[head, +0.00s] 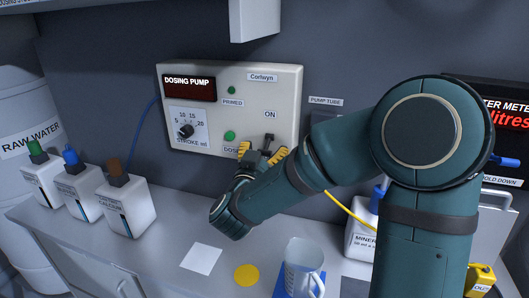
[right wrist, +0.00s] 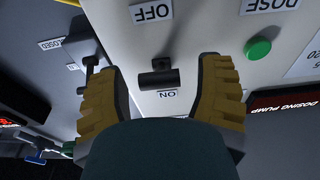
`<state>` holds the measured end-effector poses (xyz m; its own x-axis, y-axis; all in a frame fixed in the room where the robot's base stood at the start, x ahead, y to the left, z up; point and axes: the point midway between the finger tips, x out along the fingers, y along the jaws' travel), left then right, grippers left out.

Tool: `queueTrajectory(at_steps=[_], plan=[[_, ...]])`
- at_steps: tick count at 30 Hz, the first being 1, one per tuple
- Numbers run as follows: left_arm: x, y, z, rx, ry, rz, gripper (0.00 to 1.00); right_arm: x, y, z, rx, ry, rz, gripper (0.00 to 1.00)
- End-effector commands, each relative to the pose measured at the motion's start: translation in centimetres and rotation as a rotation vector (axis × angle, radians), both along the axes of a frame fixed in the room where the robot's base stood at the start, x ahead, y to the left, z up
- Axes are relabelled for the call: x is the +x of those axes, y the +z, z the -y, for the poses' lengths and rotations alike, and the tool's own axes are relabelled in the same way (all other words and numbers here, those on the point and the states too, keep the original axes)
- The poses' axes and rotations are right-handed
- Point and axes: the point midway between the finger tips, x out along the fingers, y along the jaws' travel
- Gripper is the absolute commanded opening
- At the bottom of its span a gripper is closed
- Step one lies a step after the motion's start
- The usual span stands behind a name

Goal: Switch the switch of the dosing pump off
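The dosing pump (head: 285,84) is a pale box on the back wall with a red-lit display, a dial and green lamps. Its switch (right wrist: 158,78) is a dark toggle lever in the right wrist view, where the picture is upside down. The lever lies toward the ON label (right wrist: 168,94), away from the OFF label (right wrist: 152,12). My right gripper (head: 262,151) has yellow fingers and is open at the lower right of the pump's face. In the wrist view its fingers (right wrist: 160,70) stand either side of the lever, with gaps. My left gripper is not in view.
Several white bottles with coloured caps (head: 128,207) stand on the counter at left. A white card (head: 202,258), a yellow disc (head: 246,275) and a clear jug (head: 302,268) lie in front. A water meter display (head: 506,115) is at right, beyond my arm.

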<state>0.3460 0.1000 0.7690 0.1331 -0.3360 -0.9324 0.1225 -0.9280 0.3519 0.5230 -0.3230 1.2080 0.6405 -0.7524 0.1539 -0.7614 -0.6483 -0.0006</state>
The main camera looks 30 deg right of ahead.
Motion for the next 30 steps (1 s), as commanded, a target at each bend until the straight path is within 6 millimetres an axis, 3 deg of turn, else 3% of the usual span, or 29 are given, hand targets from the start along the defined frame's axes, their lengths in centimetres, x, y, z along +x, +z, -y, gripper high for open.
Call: queueTrajectory(at_steps=[8, 21, 30], plan=[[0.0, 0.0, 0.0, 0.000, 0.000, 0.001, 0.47, -0.3, -0.2, -0.6, 0.001, 0.004, -0.002, 0.67], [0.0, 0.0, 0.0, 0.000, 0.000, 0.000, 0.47, -5.5, -1.3, -6.6, 0.000, 0.006, -0.001, 0.67], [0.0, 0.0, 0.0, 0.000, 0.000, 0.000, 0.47, -7.6, -1.9, -8.9, 0.000, 0.002, -0.002, 0.67]])
